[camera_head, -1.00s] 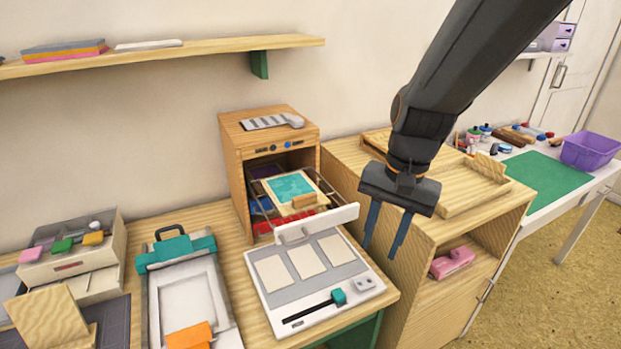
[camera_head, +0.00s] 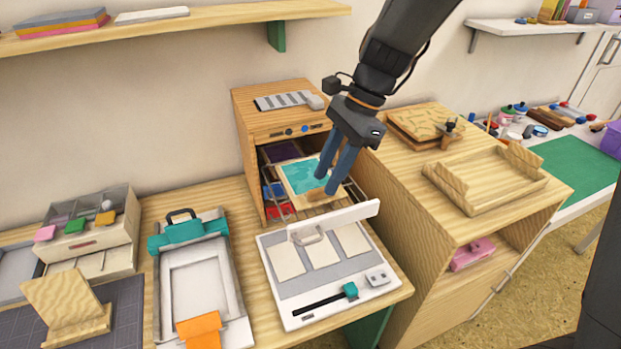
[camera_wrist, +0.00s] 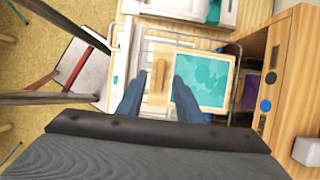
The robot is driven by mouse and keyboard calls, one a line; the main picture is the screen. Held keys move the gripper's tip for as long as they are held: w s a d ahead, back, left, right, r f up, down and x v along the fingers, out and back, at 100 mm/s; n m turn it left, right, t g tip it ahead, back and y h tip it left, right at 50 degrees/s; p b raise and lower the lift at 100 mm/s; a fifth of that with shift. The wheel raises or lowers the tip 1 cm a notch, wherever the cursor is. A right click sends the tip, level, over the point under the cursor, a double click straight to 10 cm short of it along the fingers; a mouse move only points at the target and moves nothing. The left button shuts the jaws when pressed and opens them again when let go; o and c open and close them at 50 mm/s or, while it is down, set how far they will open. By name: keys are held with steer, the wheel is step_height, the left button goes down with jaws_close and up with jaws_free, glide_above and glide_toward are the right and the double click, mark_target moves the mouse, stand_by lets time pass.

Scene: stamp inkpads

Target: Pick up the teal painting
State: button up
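The teal painting (camera_head: 300,175) is a flat teal panel with a pale wooden border and a small wooden block handle (camera_head: 317,195) near its front edge. It lies on the pulled-out wire rack of the wooden cabinet (camera_head: 246,150). My gripper (camera_head: 334,186) is over the painting's front right part, fingers pointing down. In the wrist view the painting (camera_wrist: 203,82) is ahead, and the handle (camera_wrist: 159,80) shows between the two spread fingers (camera_wrist: 157,88). The fingers are apart with a gap and hold nothing. Whether they touch the painting cannot be told.
A teal-clamped press (camera_head: 195,290) stands left. A wooden side cabinet (camera_head: 500,225) with an open tray is close on the right.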

steer(key=shift+x, duration=1.25)
jaws_close()
steer(key=shift+r, duration=0.1)
